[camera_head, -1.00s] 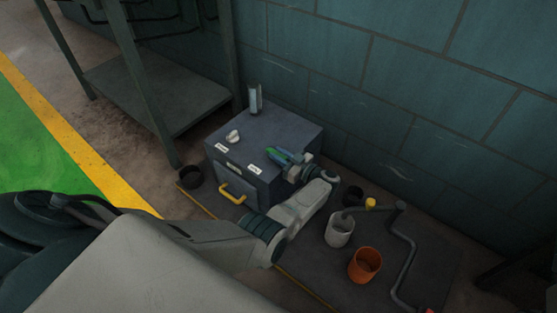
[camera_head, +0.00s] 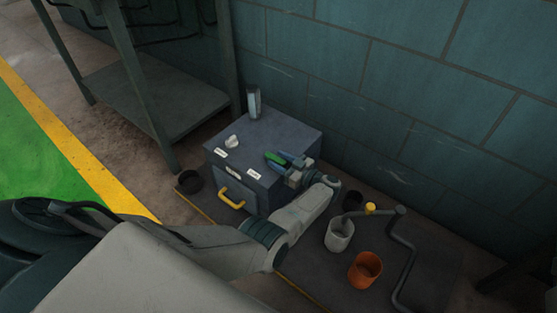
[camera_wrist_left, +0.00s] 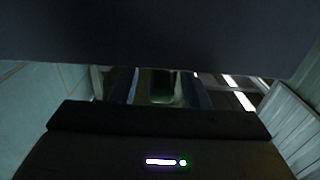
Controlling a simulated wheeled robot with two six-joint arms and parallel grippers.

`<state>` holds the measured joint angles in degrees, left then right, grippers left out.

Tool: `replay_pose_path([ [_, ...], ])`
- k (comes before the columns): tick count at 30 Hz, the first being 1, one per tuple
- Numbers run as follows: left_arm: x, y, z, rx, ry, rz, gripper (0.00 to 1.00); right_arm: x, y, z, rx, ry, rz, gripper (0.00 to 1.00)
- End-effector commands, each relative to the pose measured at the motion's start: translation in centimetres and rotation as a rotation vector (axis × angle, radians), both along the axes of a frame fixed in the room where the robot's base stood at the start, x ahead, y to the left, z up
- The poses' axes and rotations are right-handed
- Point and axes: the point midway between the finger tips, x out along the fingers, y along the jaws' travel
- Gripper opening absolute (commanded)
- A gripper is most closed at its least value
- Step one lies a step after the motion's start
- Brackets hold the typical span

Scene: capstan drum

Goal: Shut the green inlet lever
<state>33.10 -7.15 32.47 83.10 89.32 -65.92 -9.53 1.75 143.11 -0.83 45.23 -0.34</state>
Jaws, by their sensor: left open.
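The green inlet lever (camera_head: 275,158) is on top of the dark grey box (camera_head: 233,167), near its right side. My left gripper (camera_head: 279,160) is open at the lever, with its blue fingers on either side of the green part. I cannot tell whether the fingers touch it. In the left wrist view the green lever (camera_wrist_left: 162,86) shows dimly between the two fingers, and a dark surface covers the top of the picture. My right gripper is not in view.
The box also carries a white knob (camera_head: 232,141), a metal post (camera_head: 254,103) and a yellow drawer handle (camera_head: 231,196). A blue-green wall (camera_head: 400,90) is behind.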

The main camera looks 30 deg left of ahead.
Motion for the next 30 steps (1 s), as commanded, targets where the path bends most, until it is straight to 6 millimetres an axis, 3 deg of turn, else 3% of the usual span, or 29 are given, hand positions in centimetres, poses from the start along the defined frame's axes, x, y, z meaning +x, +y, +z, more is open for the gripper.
replay_pose_path([
  [9,-0.7,-6.2,-0.1,-0.004,0.002,-0.003,0.42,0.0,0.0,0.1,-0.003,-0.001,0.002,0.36],
  [15,-1.1,-9.1,-0.1,-0.002,0.000,-0.001,0.42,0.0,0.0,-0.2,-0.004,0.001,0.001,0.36],
  [21,-1.3,-10.1,0.0,-0.001,-0.001,0.000,0.42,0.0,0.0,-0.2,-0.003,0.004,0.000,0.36],
  [30,-1.3,-10.1,0.0,-0.001,-0.001,0.000,0.42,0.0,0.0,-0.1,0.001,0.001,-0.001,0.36],
])
